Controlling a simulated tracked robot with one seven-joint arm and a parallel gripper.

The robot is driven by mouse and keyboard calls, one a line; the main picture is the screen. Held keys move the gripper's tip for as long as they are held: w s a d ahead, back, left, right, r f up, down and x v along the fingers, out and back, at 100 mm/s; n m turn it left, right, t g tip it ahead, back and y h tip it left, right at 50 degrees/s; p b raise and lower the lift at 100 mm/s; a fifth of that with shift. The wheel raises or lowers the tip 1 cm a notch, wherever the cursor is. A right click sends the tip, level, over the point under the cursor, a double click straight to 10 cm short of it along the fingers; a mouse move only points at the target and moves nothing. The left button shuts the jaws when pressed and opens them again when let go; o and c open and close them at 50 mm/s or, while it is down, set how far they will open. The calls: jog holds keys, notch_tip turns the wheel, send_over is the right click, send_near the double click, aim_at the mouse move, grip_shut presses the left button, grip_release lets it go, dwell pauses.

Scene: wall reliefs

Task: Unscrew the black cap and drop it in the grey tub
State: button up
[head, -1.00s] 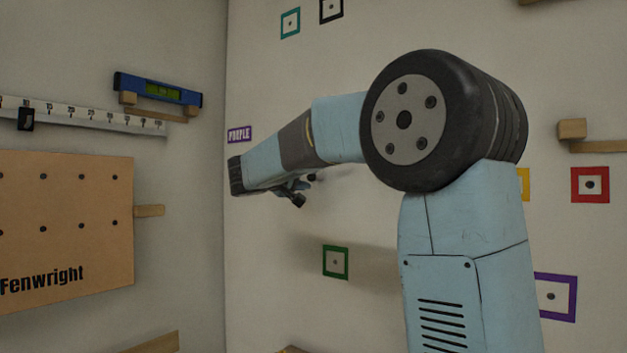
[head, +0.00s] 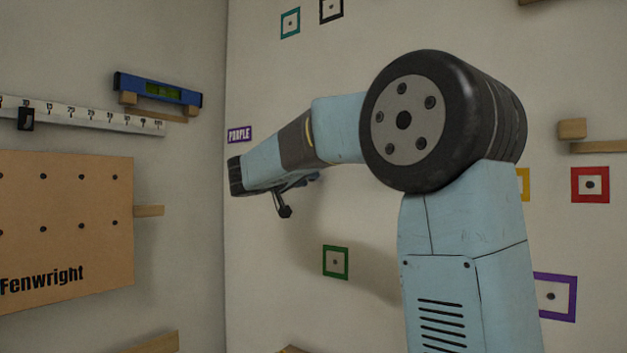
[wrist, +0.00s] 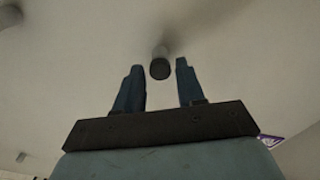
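A dark round cap (wrist: 160,69) on the end of a short post shows in the wrist view. It stands out from the pale wall, and I take it for the black cap. My gripper (wrist: 159,65) is open, with one blue finger on each side of the cap in the picture. Gaps show between the cap and both fingertips. I cannot tell whether the tips reach as far as the cap. The grey tub is in neither view.
A grey cylinder (wrist: 10,16) sticks out of the wall at the wrist view's upper left. The PURPLE label (head: 239,134) is near my wrist. A blue spirit level (head: 158,90), ruler (head: 85,115) and brown board (head: 65,230) hang on the left wall.

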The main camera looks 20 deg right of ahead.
jog(key=shift+c, duration=0.3)
jog(key=c, duration=0.6)
jog(key=n, duration=0.5)
jog(key=shift+n, duration=2.7)
